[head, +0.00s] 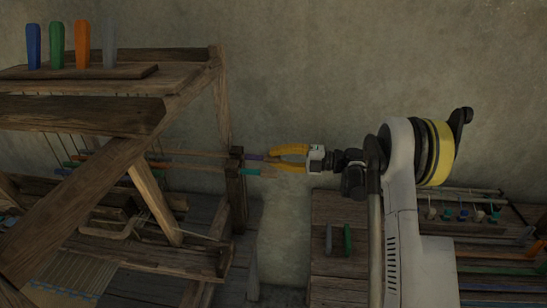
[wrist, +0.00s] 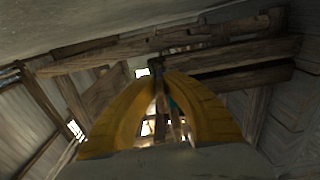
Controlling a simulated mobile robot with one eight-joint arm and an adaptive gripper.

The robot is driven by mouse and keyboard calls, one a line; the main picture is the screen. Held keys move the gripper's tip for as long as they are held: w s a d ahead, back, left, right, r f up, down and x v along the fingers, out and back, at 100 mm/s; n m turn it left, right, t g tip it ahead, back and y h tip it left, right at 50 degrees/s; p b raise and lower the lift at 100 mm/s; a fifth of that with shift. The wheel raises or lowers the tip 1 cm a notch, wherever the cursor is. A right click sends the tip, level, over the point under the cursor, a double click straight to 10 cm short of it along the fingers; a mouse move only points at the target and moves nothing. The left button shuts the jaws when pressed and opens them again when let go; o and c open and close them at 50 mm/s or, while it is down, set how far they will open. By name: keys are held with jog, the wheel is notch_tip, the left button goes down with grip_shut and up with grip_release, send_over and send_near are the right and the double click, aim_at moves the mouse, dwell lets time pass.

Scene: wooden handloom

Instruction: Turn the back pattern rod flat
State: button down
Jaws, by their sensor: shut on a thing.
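The wooden loom (head: 225,95) fills the left of the head view. Two rod ends stick out of its right post, one with a purple tip (head: 254,157) and, lower and nearer, one with a teal tip (head: 250,172). The purple-tipped one looks like the back pattern rod. My yellow gripper (head: 270,160) comes in from the right and is shut on the purple tip, which its fingers partly hide. The teal tip is just below the fingers, and I cannot tell whether they touch. In the wrist view the fingers (wrist: 161,75) close together, with a bit of teal (wrist: 175,104) between them.
A wooden bench (head: 335,272) at the lower right holds a dark peg (head: 328,239), a green peg (head: 347,239) and several small coloured pieces. Coloured pegs stand on the loom's top board (head: 130,71). The wall (head: 300,70) behind is bare.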

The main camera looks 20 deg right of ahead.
jog(key=c, duration=1.5)
grip_release()
jog(key=shift+a, duration=0.1)
jog(key=shift+o, duration=0.2)
jog(key=v, duration=1.2)
